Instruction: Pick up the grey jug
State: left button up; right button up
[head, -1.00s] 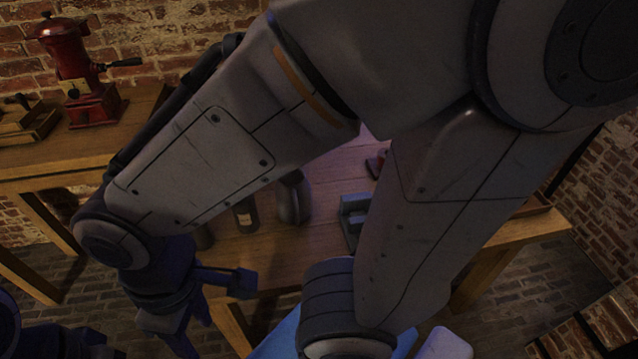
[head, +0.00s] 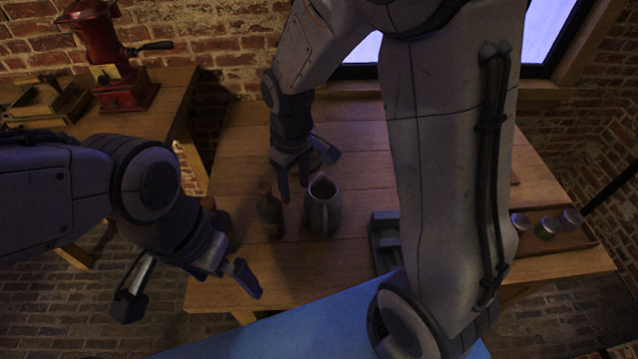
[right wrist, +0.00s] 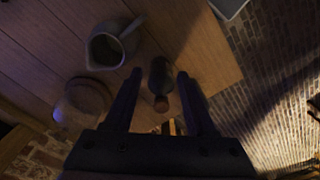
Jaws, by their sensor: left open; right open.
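The grey jug (head: 323,210) stands upright on the wooden table in the head view, with its mouth open upward. It also shows in the right wrist view (right wrist: 108,48), at the upper left with its handle toward the upper right. My right gripper (head: 308,178) is open and empty, above and just behind the jug. A dark bottle (right wrist: 160,76) appears between its fingers in the right wrist view; I see no contact. This bottle (head: 270,212) stands left of the jug in the head view. My left gripper (head: 190,290) is open and empty at the table's front left.
A round lidded jar (right wrist: 85,100) stands near the jug. A grey holder (head: 384,242) lies right of the jug, partly behind my arm. A wooden tray (head: 575,240) with small jars is at the right. A red grinder (head: 110,55) stands on the left side table.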

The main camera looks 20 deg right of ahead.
jog(key=p, duration=0.1)
send_near(313, 199)
jog(key=f, duration=0.4)
jog(key=shift+w+a+f, duration=0.1)
jog(key=shift+a, duration=0.2)
jog(key=shift+f, duration=0.6)
jog(key=f+p, duration=0.1)
jog(key=f, duration=0.3)
jog(key=shift+d+p, duration=0.2)
jog(key=shift+p, duration=0.15)
jog(key=shift+f, duration=0.6)
pick_arm(q)
notch_tip(313, 199, up, 4)
jog(key=shift+f, duration=0.2)
pick_arm(e)
grip_shut()
jog(key=shift+r, duration=0.1)
